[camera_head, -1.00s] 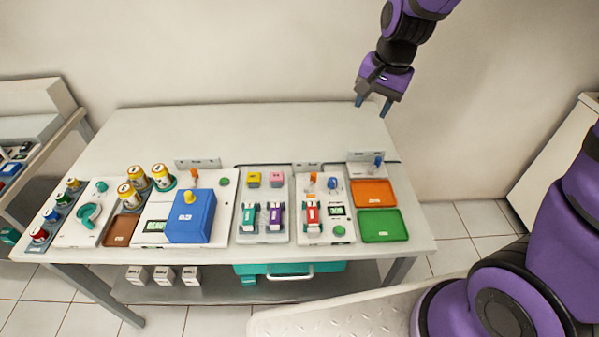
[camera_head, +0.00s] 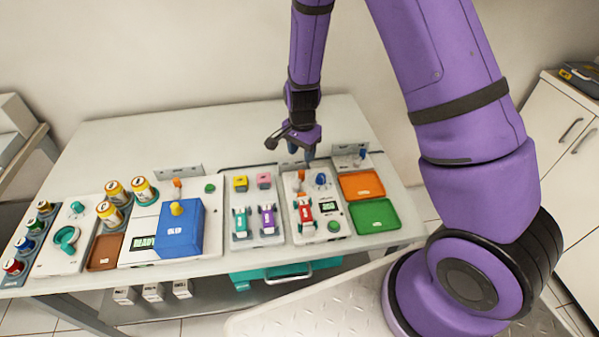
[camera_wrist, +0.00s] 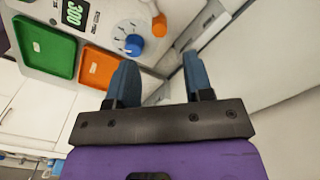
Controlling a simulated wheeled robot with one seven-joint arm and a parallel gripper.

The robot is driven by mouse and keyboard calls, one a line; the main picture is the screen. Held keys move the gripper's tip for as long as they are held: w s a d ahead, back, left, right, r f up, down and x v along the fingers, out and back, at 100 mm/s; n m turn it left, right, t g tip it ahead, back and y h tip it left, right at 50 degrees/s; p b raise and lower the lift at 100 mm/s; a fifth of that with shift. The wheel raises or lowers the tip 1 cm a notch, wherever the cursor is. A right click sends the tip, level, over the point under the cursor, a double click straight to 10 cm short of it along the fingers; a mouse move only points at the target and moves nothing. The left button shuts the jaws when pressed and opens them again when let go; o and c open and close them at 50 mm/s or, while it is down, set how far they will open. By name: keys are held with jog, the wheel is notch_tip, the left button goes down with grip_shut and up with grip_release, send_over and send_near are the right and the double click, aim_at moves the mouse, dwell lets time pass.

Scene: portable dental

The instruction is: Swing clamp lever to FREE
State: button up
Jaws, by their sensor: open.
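My gripper (camera_head: 300,155) is open and empty, pointing down above the back of the workbench, close over the panel with the display. Its two blue fingers (camera_wrist: 160,62) show apart in the wrist view. Under it are an orange lever (camera_head: 301,176), which also shows in the wrist view (camera_wrist: 159,26), and a blue knob (camera_head: 320,179) on a round white dial, also in the wrist view (camera_wrist: 134,45). A blue lever (camera_head: 361,153) stands at a bracket behind the orange tray. Another orange lever (camera_head: 177,184) is farther left. No FREE label is legible, so I cannot tell which is the clamp lever.
An orange tray (camera_head: 362,176) and a green tray (camera_head: 374,227) lie right of the panel. A red-and-grey piece (camera_head: 304,209) sits in front of the orange lever.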

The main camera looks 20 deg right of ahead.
aim_at(301, 171)
notch_tip(301, 171, down, 9)
jog(key=shift+r, duration=0.1)
dwell(0.3)
grip_shut()
